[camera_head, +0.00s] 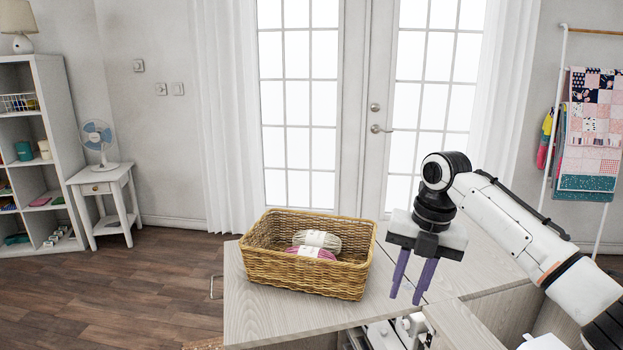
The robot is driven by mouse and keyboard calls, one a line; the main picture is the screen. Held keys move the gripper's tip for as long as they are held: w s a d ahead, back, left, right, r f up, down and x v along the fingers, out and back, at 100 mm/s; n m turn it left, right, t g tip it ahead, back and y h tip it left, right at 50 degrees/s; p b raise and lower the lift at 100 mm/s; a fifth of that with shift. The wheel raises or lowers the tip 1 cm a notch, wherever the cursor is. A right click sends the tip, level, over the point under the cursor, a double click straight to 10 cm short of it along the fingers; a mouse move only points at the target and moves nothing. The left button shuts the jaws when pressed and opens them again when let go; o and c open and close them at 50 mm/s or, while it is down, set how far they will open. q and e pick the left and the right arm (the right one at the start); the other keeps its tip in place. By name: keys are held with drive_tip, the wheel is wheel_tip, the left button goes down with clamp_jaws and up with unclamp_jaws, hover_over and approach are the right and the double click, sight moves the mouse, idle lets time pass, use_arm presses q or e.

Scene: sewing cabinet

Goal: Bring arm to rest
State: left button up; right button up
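My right arm comes in from the right, white with black joints. Its gripper (408,280) points down with two purple fingers. The fingers are apart with nothing seen between them, so it is open and empty. It hangs to the right of the wicker basket (304,273), apart from it, over the wooden cabinet top. My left arm and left gripper are not in view.
The basket stands on the cabinet top (262,318) and holds a beige yarn skein (318,240) and a pink one (312,253). White machine parts (410,328) show in an opening below the gripper. A quilt rack (598,140) stands at the right.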

drive_tip(key=s+a+f+m+t+y, duration=0.1)
drive_tip(key=s+a+f+m, duration=0.25)
drive_tip(key=f, duration=0.55)
drive_tip(key=s+a+f+m+t+y, duration=0.1)
drive_tip(key=s+a+f+m, duration=0.3)
drive_tip(key=f, duration=0.5)
drive_tip(key=s+a+f+m+t+y, duration=0.1)
drive_tip(key=s+a+f+m, duration=0.3)
drive_tip(key=f, duration=0.6)
drive_tip(key=s+d+f+m+t, duration=0.25)
drive_tip(key=s+f+m, duration=0.35)
drive_tip(key=s+m, duration=0.35)
drive_tip(key=s+d+r+m+t+h, duration=0.1)
drive_tip(key=s+d+m+t+h, duration=0.1)
drive_tip(key=s+d+m, duration=0.5)
drive_tip(key=s+m, duration=0.2)
drive_tip(key=s, duration=0.1)
drive_tip(key=shift+s, duration=0.35)
